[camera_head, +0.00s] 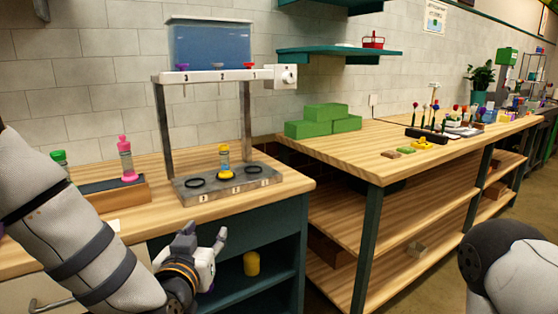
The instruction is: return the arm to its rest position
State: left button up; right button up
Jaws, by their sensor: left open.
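My left arm comes in from the left edge, and its gripper (205,240) hangs low in front of the left counter's front edge. The gripper is open with nothing seen between its fingers. It is apart from the dispenser stand behind it. My right arm shows only as a grey and black link (510,262) at the lower right; its gripper is out of view.
A water dispenser stand (205,76) holds a small yellow-based bottle (224,160) on its base. A pink bottle (126,158) stands left. A yellow cylinder (251,264) sits on the shelf below the counter.

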pick_arm(q)
jog(key=s+a+f+g+h, duration=0.1)
jog(key=s+f+g, duration=0.35)
jog(key=f, duration=0.55)
jog(key=s+f+g, duration=0.3)
jog(key=s+f, duration=0.3)
jog(key=f, duration=0.4)
jog(key=s+a+f+g, duration=0.2)
jog(key=s+f+g, duration=0.1)
jog(key=s, duration=0.7)
jog(key=s+a+f+g, duration=0.2)
jog(key=s+f+g, duration=0.1)
jog(key=s, duration=0.7)
jog(key=s+a+f+g+y, duration=0.1)
jog(key=s+a+f+g, duration=0.1)
jog(key=s, duration=0.8)
jog(key=shift+a+f+g, duration=0.25)
jog(key=shift+f+g, duration=0.6)
jog(key=shift+g, duration=0.1)
pick_arm(e)
jog(key=shift+w+a+f, duration=0.1)
jog(key=shift+w, duration=0.85)
pick_arm(q)
jog(key=shift+o, duration=0.2)
